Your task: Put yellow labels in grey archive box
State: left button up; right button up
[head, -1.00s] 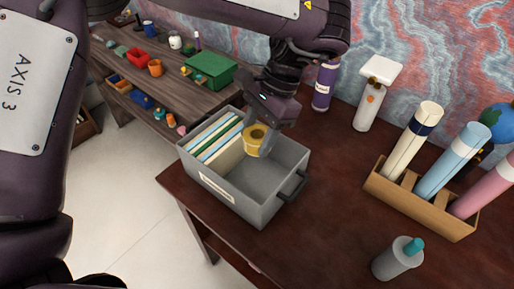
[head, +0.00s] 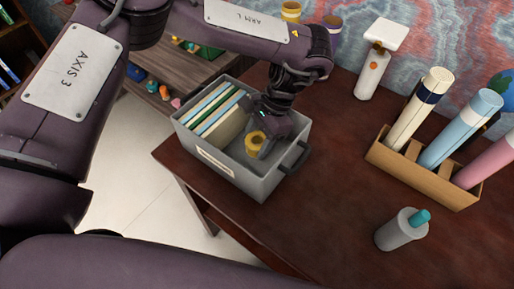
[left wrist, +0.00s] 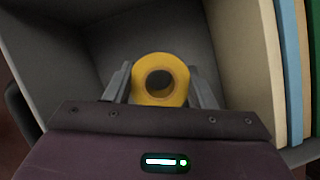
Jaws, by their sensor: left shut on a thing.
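The yellow labels are a roll (head: 254,142) with a dark round hole. My left gripper (head: 262,148) is shut on it, low inside the open part of the grey archive box (head: 262,187). In the left wrist view the yellow roll (left wrist: 160,80) sits between the two fingers, with the hole facing the camera. Grey box walls (left wrist: 55,60) surround it. I cannot tell whether the roll touches the box floor. My right gripper is not in view.
Upright folders (head: 222,112) fill the left part of the box. The desk front is clear. Another yellow round thing (head: 291,11) shows at the back.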

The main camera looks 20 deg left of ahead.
aim_at(252, 159)
pick_arm(q)
jog(key=shift+f, duration=1.9)
jog(key=shift+f, duration=0.1)
jog(key=o, duration=1)
jog(key=v, duration=1.2)
jog(key=shift+a, duration=0.1)
